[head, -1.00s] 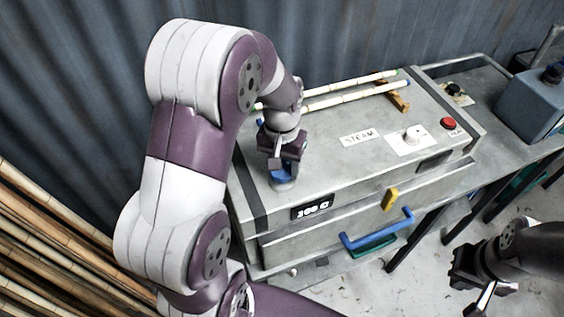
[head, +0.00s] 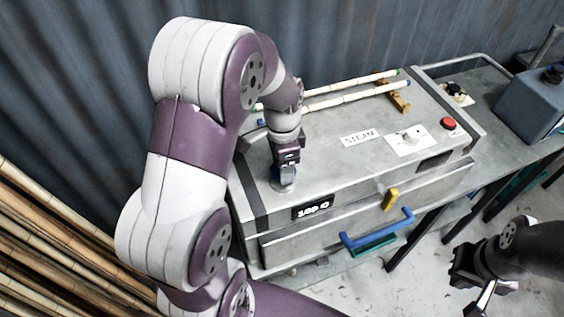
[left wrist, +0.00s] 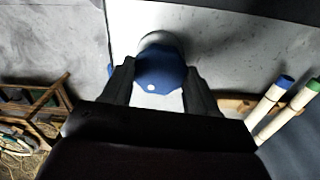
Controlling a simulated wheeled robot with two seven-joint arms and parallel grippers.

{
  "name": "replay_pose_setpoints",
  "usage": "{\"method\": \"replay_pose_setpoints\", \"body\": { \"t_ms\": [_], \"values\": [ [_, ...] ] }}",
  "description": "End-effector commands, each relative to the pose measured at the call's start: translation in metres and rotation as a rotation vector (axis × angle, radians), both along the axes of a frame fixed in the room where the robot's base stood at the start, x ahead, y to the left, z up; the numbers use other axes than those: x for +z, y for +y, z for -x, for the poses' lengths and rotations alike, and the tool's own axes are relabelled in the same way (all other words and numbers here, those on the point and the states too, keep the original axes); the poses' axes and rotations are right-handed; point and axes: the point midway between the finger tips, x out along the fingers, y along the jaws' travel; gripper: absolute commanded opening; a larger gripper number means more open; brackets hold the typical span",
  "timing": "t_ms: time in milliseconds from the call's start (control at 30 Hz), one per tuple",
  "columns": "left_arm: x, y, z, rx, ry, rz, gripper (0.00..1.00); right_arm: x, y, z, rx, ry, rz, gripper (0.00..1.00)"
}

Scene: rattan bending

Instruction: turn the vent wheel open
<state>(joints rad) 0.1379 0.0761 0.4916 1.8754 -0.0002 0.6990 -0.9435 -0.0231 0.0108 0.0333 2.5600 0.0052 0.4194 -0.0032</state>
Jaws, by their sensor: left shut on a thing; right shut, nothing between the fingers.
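The blue vent wheel (left wrist: 160,68) with a white dot sits on a round base on top of the grey steam box (head: 360,175). In the left wrist view the wheel is between my left gripper's two fingers (left wrist: 158,85), which are shut on it from both sides. In the head view my left gripper (head: 285,170) points down at the wheel's place at the box's left end and hides most of the wheel. My right gripper (head: 470,282) is shut and empty at the lower right, away from the box.
Two pale rattan poles (head: 345,98) lie at the back of the box top on a yellow-brown rest (head: 400,103). A white knob (head: 411,136), red button (head: 448,124) and display (head: 313,207) are on the box. A blue handle (head: 378,232) sticks out in front. A grey-blue jug (head: 535,103) stands right.

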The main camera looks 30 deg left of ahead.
Motion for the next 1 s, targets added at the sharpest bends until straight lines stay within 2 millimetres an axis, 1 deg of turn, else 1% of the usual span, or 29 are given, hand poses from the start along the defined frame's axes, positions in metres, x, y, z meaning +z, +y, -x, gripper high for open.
{"method": "replay_pose_setpoints", "body": {
  "t_ms": [600, 800, 1000],
  "values": [
    [0.0014, 0.0000, -0.0017, -0.566, -0.007, -0.002, 0.28, 0.0030, 0.0000, 0.0001, 0.000, 0.000, 0.000, 0.00],
    [0.0012, -0.0001, -0.0015, -0.707, -0.005, -0.002, 0.28, 0.0035, 0.0000, 0.0000, 0.000, 0.000, 0.000, 0.00],
    [0.0011, -0.0001, -0.0013, -0.802, -0.005, -0.002, 0.28, 0.0038, 0.0000, 0.0000, 0.000, 0.000, 0.000, 0.00]
  ]
}}
